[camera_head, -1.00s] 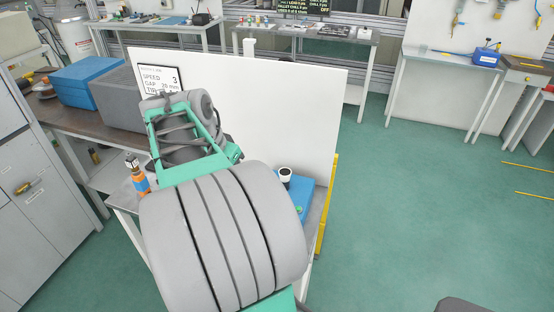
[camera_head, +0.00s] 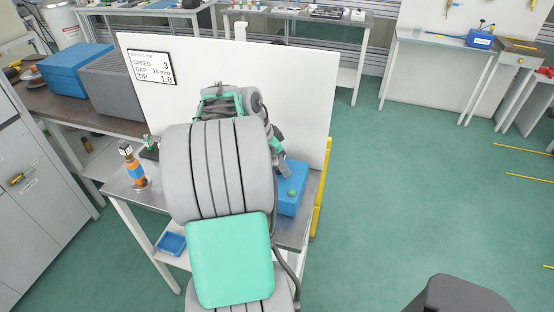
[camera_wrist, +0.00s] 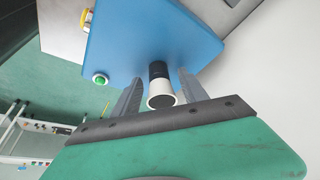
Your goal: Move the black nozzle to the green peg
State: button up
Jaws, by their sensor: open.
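The black nozzle (camera_wrist: 159,71) stands on the blue box (camera_wrist: 130,30), its white end (camera_wrist: 161,94) toward the wrist camera. My gripper (camera_wrist: 160,76) is open, with one finger on each side of the nozzle; small gaps seem to show, and contact cannot be told. The green peg (camera_wrist: 100,79), a round green top in a pale ring, is on the same box, left of the nozzle in the wrist view. In the head view the green peg (camera_head: 292,193) shows on the blue box (camera_head: 287,208), while my arm and gripper hide the nozzle.
A white upright panel (camera_head: 300,90) with a sign (camera_head: 151,67) stands behind the metal table (camera_head: 208,225). An orange bottle (camera_head: 137,178) stands at the table's left. A blue tray (camera_head: 171,243) lies lower down. Open floor lies to the right.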

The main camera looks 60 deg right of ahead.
jog(key=shift+c, duration=0.3)
grip_shut()
dwell(0.6)
dwell(1.1)
jog(key=c, duration=0.6)
grip_release()
grip_shut()
jog(key=shift+r, duration=0.15)
dwell(0.3)
